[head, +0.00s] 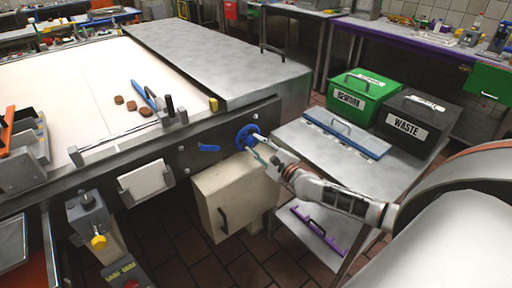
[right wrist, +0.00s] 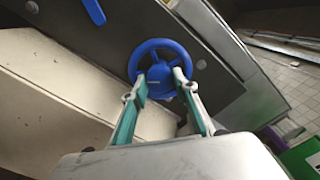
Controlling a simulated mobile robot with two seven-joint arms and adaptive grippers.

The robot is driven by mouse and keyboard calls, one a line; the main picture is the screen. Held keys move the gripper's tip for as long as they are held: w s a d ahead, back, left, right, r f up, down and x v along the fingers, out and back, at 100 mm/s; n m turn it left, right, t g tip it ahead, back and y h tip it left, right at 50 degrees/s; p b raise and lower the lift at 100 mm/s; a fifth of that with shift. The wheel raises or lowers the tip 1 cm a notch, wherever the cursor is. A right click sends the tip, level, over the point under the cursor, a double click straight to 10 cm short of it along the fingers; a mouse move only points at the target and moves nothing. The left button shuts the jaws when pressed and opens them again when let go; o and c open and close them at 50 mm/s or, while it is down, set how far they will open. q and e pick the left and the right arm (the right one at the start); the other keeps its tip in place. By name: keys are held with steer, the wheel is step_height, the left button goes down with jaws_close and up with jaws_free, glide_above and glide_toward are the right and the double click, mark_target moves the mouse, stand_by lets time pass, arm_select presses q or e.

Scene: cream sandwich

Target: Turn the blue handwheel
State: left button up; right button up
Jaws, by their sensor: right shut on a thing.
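The blue handwheel (head: 246,136) is mounted on the dark side panel of the conveyor machine. It also shows in the right wrist view (right wrist: 160,47), with its rim and hub facing the camera. My right gripper (head: 258,152) is at the wheel, and its two green-lined fingers (right wrist: 158,88) reach to the lower part of the wheel. It is shut on the wheel; the fingertips sit either side of the hub's lower area. The exact contact is partly hidden. My left gripper is not in view.
A blue lever (head: 209,148) sits left of the wheel. A cream cabinet (head: 232,190) stands below. A steel cart (head: 330,160) at right carries a green REWORK bin (head: 356,98) and a dark WASTE bin (head: 408,125). Brown biscuits (head: 132,106) lie on the white belt.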

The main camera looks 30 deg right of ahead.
steer(key=shift+m, duration=0.8)
steer(key=o, duration=1.1)
steer(key=shift+s, duration=0.1)
steer(key=s, duration=1.2)
steer(key=shift+d, duration=0.45)
steer(key=shift+w, duration=0.1)
